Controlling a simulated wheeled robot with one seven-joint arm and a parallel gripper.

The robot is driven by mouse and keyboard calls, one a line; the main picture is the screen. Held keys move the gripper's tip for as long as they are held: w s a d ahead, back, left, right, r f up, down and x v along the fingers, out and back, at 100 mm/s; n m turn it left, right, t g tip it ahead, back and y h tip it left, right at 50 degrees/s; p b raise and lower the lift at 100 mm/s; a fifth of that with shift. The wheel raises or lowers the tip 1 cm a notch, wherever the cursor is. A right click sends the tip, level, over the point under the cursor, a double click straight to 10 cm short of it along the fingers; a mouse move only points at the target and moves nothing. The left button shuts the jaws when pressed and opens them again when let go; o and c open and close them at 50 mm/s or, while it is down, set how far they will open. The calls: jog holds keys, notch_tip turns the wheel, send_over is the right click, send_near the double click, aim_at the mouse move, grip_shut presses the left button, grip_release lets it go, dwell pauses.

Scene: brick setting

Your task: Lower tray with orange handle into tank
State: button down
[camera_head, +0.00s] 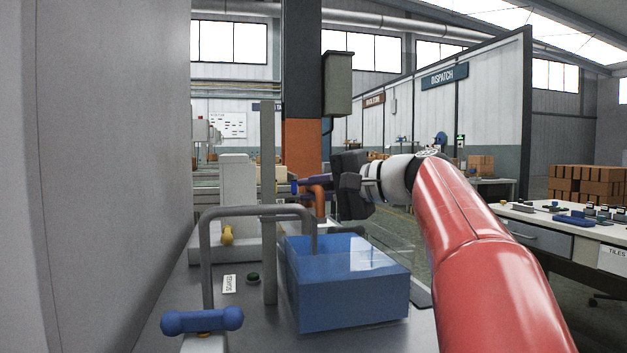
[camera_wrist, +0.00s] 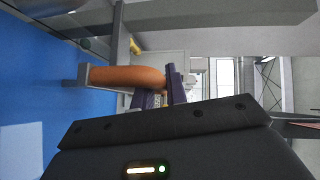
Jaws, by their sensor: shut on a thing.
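The blue see-through tank (camera_head: 352,298) stands on the grey bench, and blue fills the left of the wrist view (camera_wrist: 35,110). The orange handle (camera_head: 319,203) is above the tank's back part. In the wrist view the orange handle (camera_wrist: 125,77) reaches from a grey bracket to my purple fingers. My gripper (camera_head: 316,181) comes from the right and is shut on the handle; its fingers also show in the wrist view (camera_wrist: 160,93). The tray's body is not clearly visible, so I cannot tell how deep it sits.
A grey bent pipe (camera_head: 255,211) arches over the tank's left side, with a blue tap handle (camera_head: 202,321) in front. A grey post (camera_head: 269,210) stands left of the tank.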

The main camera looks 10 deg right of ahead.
jog(key=shift+f, duration=0.15)
jog(key=c, duration=1.4)
grip_release()
jog(key=v, duration=0.8)
